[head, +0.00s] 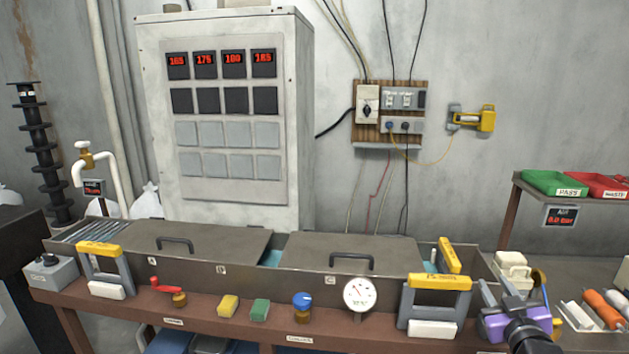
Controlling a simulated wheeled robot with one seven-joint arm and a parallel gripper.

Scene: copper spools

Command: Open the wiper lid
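A long brown metal trough (130,262) runs along the bench, with two flat covers lying over it. The left cover (215,245) and the right cover (395,255) each have a dark handle and lie flat. Grey frames with yellow tops and white blocks stand at the trough's left end (100,250) and right end (440,283). Another yellow bar (449,256) stands tilted behind the right frame. I cannot tell which part is the wiper lid. My gripper (512,287) is at the lower right, right of the right frame; its fingers look spread and empty.
A dial gauge (360,294), blue knob (302,301), yellow block (228,306), green block (260,309) and red-handled valve (174,290) line the front edge. A white box (514,270) and orange rolls (604,308) lie right. A control cabinet (225,100) stands behind.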

